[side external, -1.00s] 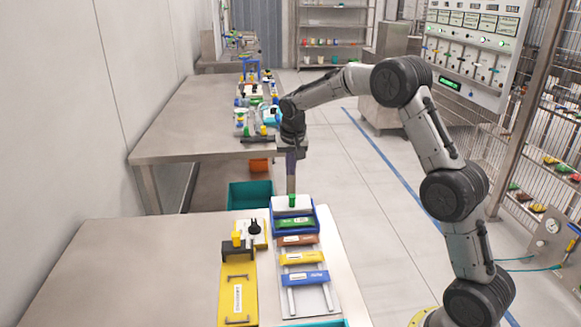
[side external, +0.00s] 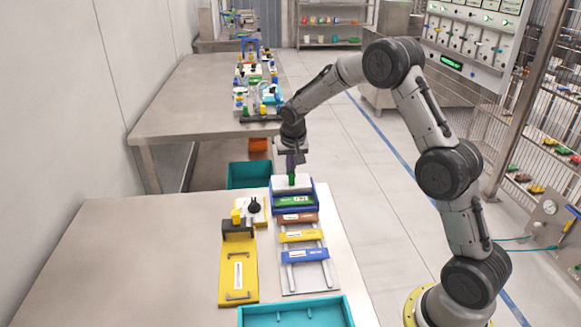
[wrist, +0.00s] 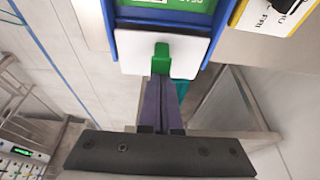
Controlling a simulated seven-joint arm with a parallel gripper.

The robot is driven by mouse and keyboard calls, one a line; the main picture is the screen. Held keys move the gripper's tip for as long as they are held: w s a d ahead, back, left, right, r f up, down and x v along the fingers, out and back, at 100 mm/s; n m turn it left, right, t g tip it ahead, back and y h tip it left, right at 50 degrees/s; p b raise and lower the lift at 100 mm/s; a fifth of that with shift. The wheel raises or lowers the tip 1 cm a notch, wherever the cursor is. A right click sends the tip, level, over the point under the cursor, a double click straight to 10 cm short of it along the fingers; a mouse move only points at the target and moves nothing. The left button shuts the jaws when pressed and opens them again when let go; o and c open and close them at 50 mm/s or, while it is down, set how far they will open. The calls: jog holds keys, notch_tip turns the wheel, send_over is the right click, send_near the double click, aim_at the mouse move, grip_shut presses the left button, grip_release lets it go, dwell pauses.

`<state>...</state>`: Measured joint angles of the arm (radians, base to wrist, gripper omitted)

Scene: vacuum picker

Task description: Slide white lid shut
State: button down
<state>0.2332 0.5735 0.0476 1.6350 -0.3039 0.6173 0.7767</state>
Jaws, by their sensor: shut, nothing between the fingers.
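The white lid (side external: 280,184) sits at the far end of a blue-edged box (side external: 315,197) and has an upright green tab (side external: 292,180). A green label panel (side external: 294,201) shows in front of the lid. In the wrist view the white lid (wrist: 130,45) fills the top middle, with the green tab (wrist: 162,62) at its near edge. My gripper (side external: 291,172) points down at the tab's far side, its fingers shut and empty. In the wrist view my gripper's fingertips (wrist: 161,82) lie right by the tab; I cannot tell whether they touch it.
A brown block (side external: 297,217), yellow bar (side external: 301,236) and blue bar (side external: 305,255) lie on rails in front of the box. A yellow fixture (side external: 238,272) stands left, a teal bin (side external: 296,312) in front and another teal bin (side external: 249,175) behind. The left tabletop (side external: 130,260) is bare.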

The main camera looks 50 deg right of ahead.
jog(key=s+a, duration=0.5)
jog(key=s, duration=0.1)
jog(key=shift+a, duration=0.4)
jog(key=shift+f, duration=0.1)
jog(key=shift+w, duration=0.1)
